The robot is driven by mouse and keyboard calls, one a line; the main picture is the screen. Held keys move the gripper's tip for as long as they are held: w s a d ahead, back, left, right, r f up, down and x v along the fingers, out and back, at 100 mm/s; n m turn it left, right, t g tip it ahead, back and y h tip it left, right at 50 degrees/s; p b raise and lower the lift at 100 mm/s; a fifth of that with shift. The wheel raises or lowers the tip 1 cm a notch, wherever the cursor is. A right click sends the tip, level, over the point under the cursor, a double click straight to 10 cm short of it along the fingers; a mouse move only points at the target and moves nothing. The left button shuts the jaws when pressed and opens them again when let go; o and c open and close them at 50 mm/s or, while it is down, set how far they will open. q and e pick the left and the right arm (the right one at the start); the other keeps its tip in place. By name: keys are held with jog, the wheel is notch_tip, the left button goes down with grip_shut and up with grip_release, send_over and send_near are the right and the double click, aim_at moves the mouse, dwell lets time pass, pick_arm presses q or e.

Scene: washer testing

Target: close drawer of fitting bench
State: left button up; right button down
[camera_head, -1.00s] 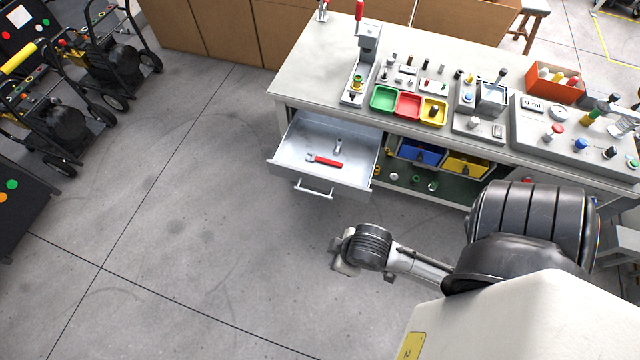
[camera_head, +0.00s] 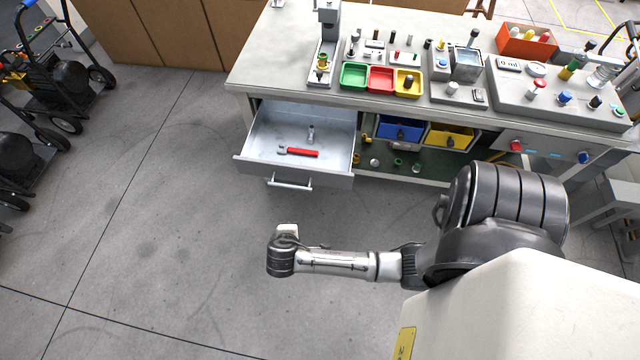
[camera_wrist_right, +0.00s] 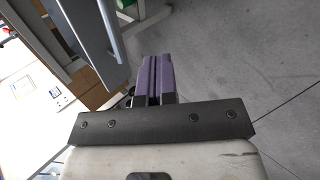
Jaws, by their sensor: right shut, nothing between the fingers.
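The fitting bench (camera_head: 415,110) stands at the top of the head view. Its drawer (camera_head: 258,150) at the left end is pulled out, with a bar handle (camera_head: 290,184) on its front. A red-handled tool (camera_head: 300,152) and a small metal piece (camera_head: 311,135) lie inside. My right arm reaches left over the floor, its wrist in front of the drawer, apart from the handle in the picture. In the right wrist view my right gripper (camera_wrist_right: 154,78) is shut and empty, beside a grey panel edge that looks like the drawer front. My left gripper is out of view.
Blue (camera_head: 400,129) and yellow (camera_head: 450,137) bins sit under the bench top, right of the drawer. Trays and small parts cover the top. Wheeled carts (camera_head: 62,85) stand at the far left. The floor (camera_head: 150,220) in front of the drawer is clear.

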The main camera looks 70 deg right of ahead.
jog(key=s+d+f+n+h, duration=0.3)
jog(key=d+f+n+h, duration=0.1)
jog(key=n+h, duration=0.1)
jog(key=n+t+h+b, duration=0.15)
jog(key=n+h, duration=0.35)
jog(key=n, duration=0.6)
send_near(321, 173)
jog(key=x, duration=0.5)
jog(key=shift+d+r, duration=0.15)
jog(key=shift+d, duration=0.15)
jog(key=shift+b+x, duration=0.3)
jog(key=shift+x, duration=0.7)
